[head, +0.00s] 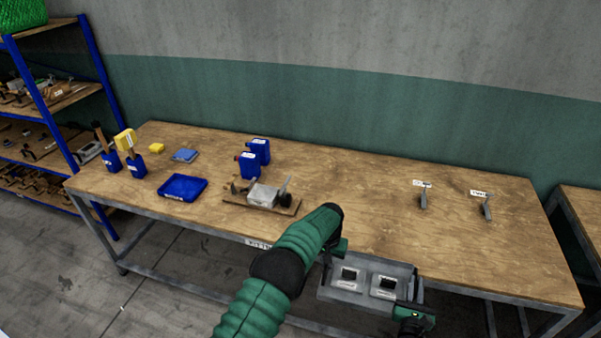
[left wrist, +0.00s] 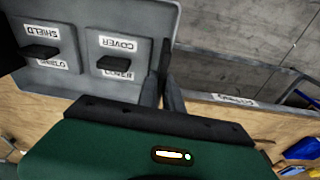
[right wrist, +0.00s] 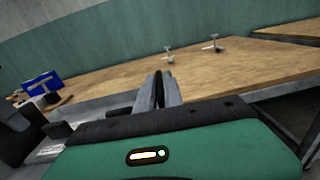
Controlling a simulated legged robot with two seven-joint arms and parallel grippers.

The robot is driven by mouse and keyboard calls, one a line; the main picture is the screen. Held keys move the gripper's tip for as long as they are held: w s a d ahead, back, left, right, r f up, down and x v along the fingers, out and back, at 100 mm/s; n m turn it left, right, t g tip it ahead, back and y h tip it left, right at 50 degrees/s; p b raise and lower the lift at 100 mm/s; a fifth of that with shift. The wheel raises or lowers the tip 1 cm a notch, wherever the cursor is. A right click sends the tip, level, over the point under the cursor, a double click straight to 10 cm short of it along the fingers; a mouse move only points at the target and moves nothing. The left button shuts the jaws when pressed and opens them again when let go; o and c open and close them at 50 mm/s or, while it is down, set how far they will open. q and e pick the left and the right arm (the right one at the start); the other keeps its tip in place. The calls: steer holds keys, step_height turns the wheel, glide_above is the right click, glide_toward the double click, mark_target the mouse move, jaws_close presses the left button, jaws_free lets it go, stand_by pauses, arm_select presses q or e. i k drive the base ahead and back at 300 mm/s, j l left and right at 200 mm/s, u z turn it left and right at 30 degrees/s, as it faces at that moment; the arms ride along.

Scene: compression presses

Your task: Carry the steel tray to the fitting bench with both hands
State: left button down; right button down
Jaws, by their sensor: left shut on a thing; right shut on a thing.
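The grey steel tray (head: 345,294) is held in front of the long wooden fitting bench (head: 370,190), overlapping its front edge in the head view. Two raised blocks with dark tops stand in it; the left wrist view shows labels reading SHIELD and COVER on the tray (left wrist: 150,70). My left gripper (head: 332,254) is shut on the tray's left side. My right gripper (head: 416,300) is shut on its right side. The tray (right wrist: 100,106) also shows at the left in the right wrist view. Whether it touches the bench, I cannot tell.
On the bench's left half are a blue tray (head: 183,188), blue bottles (head: 258,152) and a board with a metal fixture (head: 263,195). Two labelled metal stands (head: 423,200) (head: 487,208) are on the right. Bare wood lies between. A blue shelf rack (head: 95,75) stands left.

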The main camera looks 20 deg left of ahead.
mark_target(373, 225)
steer(key=i, duration=1.05)
